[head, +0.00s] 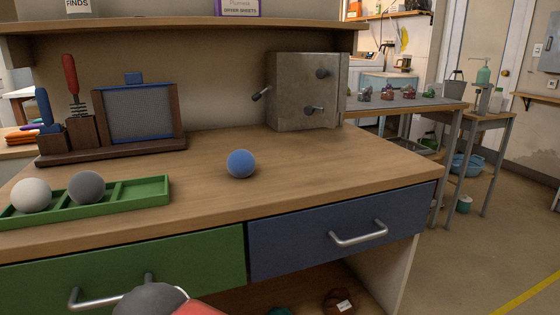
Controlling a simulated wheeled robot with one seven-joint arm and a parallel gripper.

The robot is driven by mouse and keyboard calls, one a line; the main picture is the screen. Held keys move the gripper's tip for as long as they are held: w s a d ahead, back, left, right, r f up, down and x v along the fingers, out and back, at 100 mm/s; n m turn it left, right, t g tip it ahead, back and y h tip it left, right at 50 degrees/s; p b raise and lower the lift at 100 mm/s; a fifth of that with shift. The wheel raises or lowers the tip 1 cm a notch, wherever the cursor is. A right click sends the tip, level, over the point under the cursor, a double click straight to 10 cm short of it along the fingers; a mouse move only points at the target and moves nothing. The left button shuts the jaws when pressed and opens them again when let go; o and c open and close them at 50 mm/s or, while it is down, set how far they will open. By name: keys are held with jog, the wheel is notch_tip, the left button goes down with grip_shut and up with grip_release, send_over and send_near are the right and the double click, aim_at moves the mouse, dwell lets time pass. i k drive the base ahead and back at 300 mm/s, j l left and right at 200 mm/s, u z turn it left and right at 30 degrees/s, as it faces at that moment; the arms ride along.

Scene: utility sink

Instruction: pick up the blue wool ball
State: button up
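The blue wool ball (241,164) rests on the wooden worktop (290,182), near the middle of the head view. It stands alone, to the right of the green tray and above the drawer fronts. Nothing touches or covers it. My gripper is not in view.
A green tray (148,191) holds a white ball (31,195) and a grey ball (87,188). A wooden tool rack (145,141) and a metal box (303,92) stand behind. Green (190,262) and blue (345,230) drawers have protruding handles. Worktop right of the ball is clear.

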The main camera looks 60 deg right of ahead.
aim_at(240, 163)
jog(key=z, duration=1.45)
